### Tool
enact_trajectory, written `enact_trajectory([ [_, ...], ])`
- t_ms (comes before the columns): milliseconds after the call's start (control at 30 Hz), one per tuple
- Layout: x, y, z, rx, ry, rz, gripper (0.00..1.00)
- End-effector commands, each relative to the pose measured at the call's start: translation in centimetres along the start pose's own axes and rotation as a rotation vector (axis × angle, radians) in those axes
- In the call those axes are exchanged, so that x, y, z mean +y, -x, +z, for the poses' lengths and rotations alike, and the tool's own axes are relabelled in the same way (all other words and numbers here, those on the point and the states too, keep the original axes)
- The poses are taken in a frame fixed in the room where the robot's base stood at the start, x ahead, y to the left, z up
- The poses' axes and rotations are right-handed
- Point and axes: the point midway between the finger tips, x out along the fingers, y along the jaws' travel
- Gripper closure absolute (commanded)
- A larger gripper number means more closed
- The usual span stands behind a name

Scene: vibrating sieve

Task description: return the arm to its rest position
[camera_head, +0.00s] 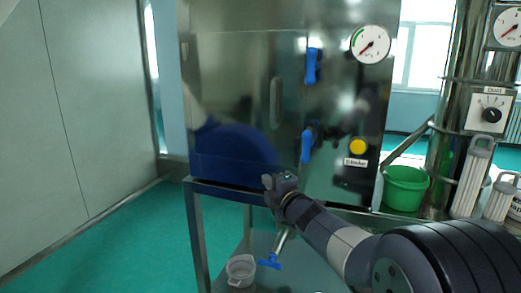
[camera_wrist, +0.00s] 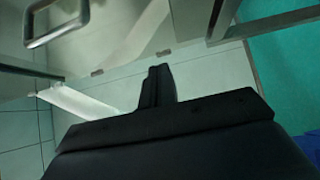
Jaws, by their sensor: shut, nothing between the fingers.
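My arm reaches from the lower right of the head view toward the front of a steel cabinet (camera_head: 235,90). My gripper (camera_head: 268,181) is at its end, just in front of the cabinet's lower edge. In the wrist view my gripper (camera_wrist: 159,70) shows as dark fingers pressed together, with nothing between them. Whether the gripper touches the cabinet cannot be told.
The cabinet has blue latches (camera_head: 312,66), a gauge (camera_head: 370,44) and a yellow button (camera_head: 358,146). A blue-handled valve (camera_head: 270,262) and a white cup (camera_head: 241,270) are below my gripper. A green bucket (camera_head: 405,188) stands right. Green floor is clear at left.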

Motion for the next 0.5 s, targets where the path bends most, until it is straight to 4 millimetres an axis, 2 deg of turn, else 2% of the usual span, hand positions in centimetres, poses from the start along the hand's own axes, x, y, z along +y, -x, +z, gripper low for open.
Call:
enact_trajectory([
  [33,-0.4,0.3,-1.2,0.004,0.002,0.002,1.0],
  [400,-0.5,2.2,-8.1,0.007,-0.002,0.0,1.0],
  [500,-0.1,3.8,-8.0,0.001,0.0,-0.001,1.0],
])
